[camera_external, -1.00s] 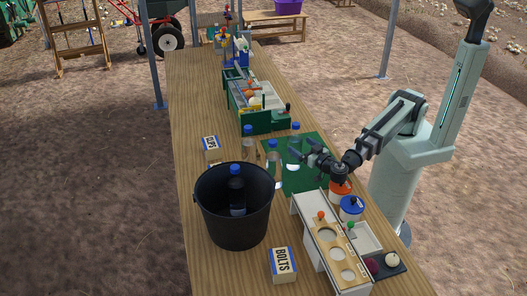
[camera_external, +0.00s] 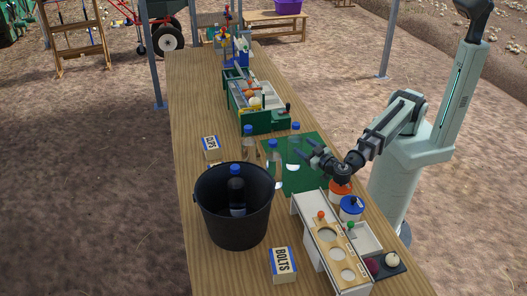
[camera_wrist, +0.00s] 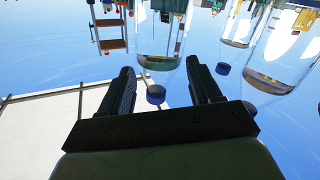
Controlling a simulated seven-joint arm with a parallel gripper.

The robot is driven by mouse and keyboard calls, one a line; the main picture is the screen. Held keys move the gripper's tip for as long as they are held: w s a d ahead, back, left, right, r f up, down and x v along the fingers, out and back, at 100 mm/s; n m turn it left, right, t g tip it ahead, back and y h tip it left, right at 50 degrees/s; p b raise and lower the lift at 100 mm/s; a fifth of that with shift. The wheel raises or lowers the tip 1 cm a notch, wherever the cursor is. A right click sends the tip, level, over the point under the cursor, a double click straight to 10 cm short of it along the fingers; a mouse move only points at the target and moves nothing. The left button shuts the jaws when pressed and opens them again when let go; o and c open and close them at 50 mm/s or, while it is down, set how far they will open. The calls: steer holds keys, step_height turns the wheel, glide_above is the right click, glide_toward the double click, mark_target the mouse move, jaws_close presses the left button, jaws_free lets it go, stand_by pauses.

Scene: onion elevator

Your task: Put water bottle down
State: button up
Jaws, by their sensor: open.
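Clear water bottles with blue caps stand upright on or by the green mat (camera_external: 308,179): one at the front (camera_external: 274,172), one behind it to the right (camera_external: 295,150), and one at the left (camera_external: 247,146). My gripper (camera_external: 300,149) is open at the right of the front bottle, by the bottles over the mat. In the wrist view, which looks upside down, one clear bottle (camera_wrist: 158,40) lies in line with the gap between my open fingers (camera_wrist: 165,88), apart from both. Two more bottles show to its right. I cannot tell which bottle is the task's.
A black bucket (camera_external: 234,222) holding a dark bottle (camera_external: 236,190) stands at the front left. A bolts box (camera_external: 283,265), a clips box (camera_external: 211,147), a white rack (camera_external: 318,235), orange and blue-lidded tubs (camera_external: 351,208) and a green crate (camera_external: 262,122) crowd the wooden table.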

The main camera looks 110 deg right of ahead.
steer(key=n, duration=0.2)
steer(key=a+r+n, duration=0.1)
steer(key=n, duration=0.1)
steer(key=shift+s, duration=0.15)
steer(key=n, duration=0.3)
steer(key=a+r+n, duration=0.1)
steer(key=shift+s+n, duration=0.15)
steer(key=shift+n, duration=0.15)
steer(key=n, duration=2.4)
glide_toward(296, 124)
steer(key=d, duration=0.1)
steer(key=w+d, duration=0.1)
steer(key=d, duration=0.1)
steer(key=w+d+f, duration=0.1)
steer(key=shift+d+f, duration=0.15)
steer(key=shift+d, duration=0.1)
steer(key=shift+x, duration=2.6)
steer(key=shift+s, duration=0.15)
steer(key=shift+c, duration=0.4)
